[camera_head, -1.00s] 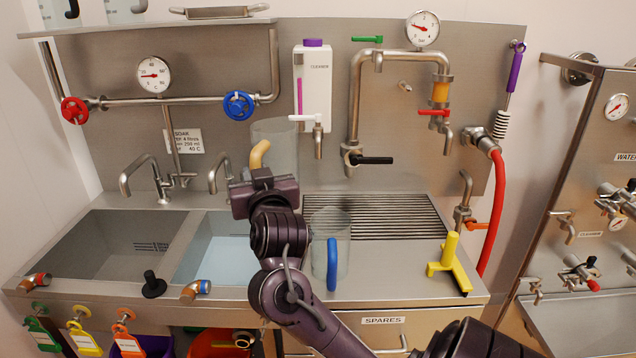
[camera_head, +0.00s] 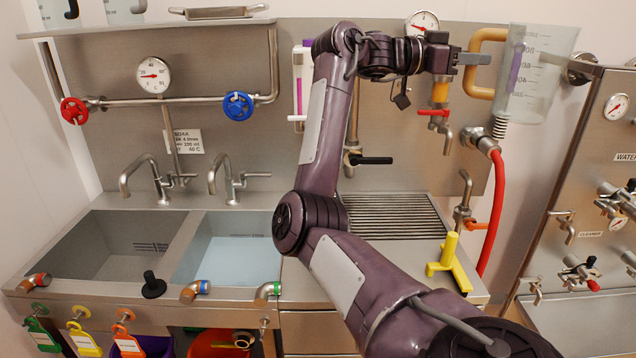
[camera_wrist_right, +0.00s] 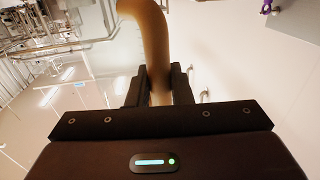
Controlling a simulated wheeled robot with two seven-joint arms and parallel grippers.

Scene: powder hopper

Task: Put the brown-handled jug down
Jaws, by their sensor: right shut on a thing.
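The brown-handled jug (camera_head: 540,80) is clear, with printed markings and a tan-brown handle (camera_head: 480,62). It is in the air at the upper right of the head view, roughly upright, in front of the steel back panel's right end. My right gripper (camera_head: 474,59) is shut on the handle. In the right wrist view the handle (camera_wrist_right: 153,45) rises from between the fingers (camera_wrist_right: 160,88); the jug's body is not clear there. My left gripper is not in view.
The ribbed drainboard (camera_head: 395,217) looks empty where it shows. Left of it are a grey sink (camera_head: 110,250) and a water-filled sink (camera_head: 235,258). A yellow stand (camera_head: 450,262) is on the counter's right. A red hose (camera_head: 495,215) hangs below the jug. My arm covers part of the counter.

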